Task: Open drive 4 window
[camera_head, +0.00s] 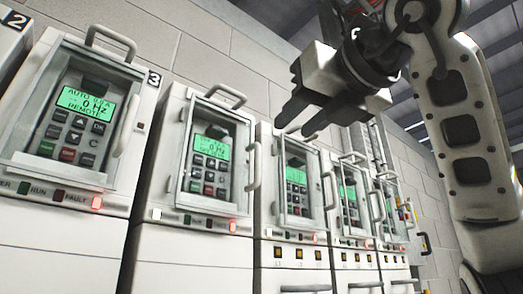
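The second full cabinet from the left, right of the one with number plate 3 (154,78), appears to be drive 4 (196,240); its own number is not readable. Its clear window (187,146) looks shut over the keypad and green display, with a light bar handle (253,166) on its right side. My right gripper (294,130) comes in from the upper right, in front of the upper part of the third cabinet. Its two dark fingers point down-left with a gap between them. Nothing shows between them, and it looks apart from the handle. My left gripper is not in view.
Drive 3 (62,183) stands at the left with its own window and handle. Several more drives (292,232) run away to the right with protruding handles. A block wall (250,60) rises behind. My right arm fills the right side.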

